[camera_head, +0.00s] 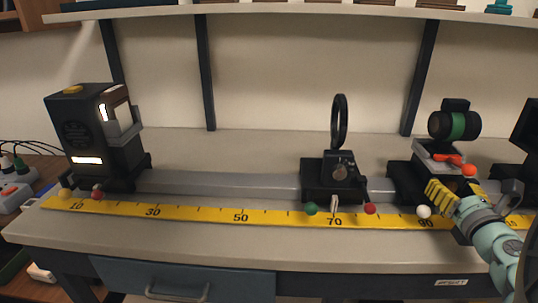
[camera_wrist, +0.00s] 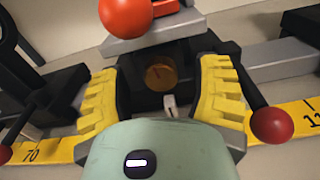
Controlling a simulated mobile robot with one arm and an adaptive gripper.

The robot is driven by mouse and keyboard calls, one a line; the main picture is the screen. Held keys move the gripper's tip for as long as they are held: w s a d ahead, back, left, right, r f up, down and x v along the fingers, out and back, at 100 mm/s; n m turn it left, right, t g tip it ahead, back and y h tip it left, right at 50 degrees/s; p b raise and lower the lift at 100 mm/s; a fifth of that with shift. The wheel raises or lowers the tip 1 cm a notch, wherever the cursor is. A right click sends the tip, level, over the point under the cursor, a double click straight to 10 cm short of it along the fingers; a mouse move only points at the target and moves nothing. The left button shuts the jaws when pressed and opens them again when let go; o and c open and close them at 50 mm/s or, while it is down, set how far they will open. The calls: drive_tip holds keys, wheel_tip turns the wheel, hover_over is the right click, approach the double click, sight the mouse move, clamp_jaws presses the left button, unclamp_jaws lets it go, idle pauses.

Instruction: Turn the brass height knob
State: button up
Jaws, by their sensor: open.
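The brass height knob (camera_wrist: 160,77) is a dull round knob on the front of the dark right-hand carriage (camera_wrist: 145,98) in the wrist view. My gripper (camera_wrist: 160,82) is open, with one ribbed yellow finger on each side of the knob and a visible gap to it on both sides. In the head view my gripper (camera_head: 456,191) is in front of the right-hand carriage (camera_head: 402,184), below a black and green cylinder (camera_head: 456,125). The knob on that carriage is not clearly seen there.
A carriage with an upright black ring (camera_head: 340,122) stands left of my gripper. A black lamp housing (camera_head: 92,135) is at the far left. A yellow scale (camera_head: 190,212) runs along the bench front. A red ball handle (camera_wrist: 271,125) is beside my right finger; an orange-red ball (camera_wrist: 124,16) is above.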

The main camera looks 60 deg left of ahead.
clamp_jaws()
idle(0.4)
drive_tip(key=shift+m, duration=0.7)
drive_tip(key=shift+c, duration=0.3)
unclamp_jaws()
